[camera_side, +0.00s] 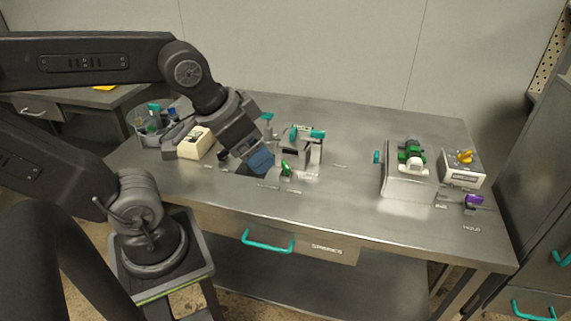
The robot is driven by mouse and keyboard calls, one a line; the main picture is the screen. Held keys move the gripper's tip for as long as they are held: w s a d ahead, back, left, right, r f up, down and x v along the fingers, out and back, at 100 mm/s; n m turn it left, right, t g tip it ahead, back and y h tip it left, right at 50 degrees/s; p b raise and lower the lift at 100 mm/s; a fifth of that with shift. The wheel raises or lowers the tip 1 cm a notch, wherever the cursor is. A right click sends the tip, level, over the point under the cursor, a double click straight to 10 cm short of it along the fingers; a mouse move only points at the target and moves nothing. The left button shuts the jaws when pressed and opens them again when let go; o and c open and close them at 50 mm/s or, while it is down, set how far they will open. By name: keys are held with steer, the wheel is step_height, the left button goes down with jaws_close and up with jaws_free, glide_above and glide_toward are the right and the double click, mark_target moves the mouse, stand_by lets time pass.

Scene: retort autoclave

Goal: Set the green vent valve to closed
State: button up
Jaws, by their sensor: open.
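A small green lever (286,168) stands up from the steel table near its middle, with small labels around it that are too small to read. A second green part (411,150) sits on the pale box to the right; I cannot tell from the picture which of the two is the vent valve. My gripper (261,160) points down and right, just left of the small green lever, and looks apart from it. It is open, and I see nothing held in it. Its body hides part of the table behind it.
A grey fixture with teal parts (302,145) stands just behind the lever. A cream box (194,142) and a round bin (150,124) are at left. A box with a yellow knob (463,157) and a purple part (474,200) are at right. The table's front middle is clear.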

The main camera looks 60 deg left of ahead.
steer(key=shift+c, duration=0.4)
steer(key=shift+w+a, duration=0.1)
steer(key=shift+w, duration=0.1)
steer(key=shift+c, duration=0.8)
steer(key=w+a+n, duration=0.1)
steer(key=w+a+n+g, duration=0.1)
steer(key=w, duration=0.1)
steer(key=w+a+n, duration=0.1)
steer(key=w, duration=0.1)
steer(key=shift+w+a+r+n+y, duration=0.1)
steer(key=shift+w+a+n+y, duration=0.05)
steer(key=shift+w+n+y, duration=0.2)
steer(key=c, duration=0.4)
steer(key=n+g, duration=0.5)
steer(key=n, duration=0.7)
glide_above(286, 164)
step_height(286, 164, down, 13)
step_height(286, 164, down, 13)
steer(key=shift+f, duration=0.15)
steer(key=shift+c, duration=0.3)
jaws_close()
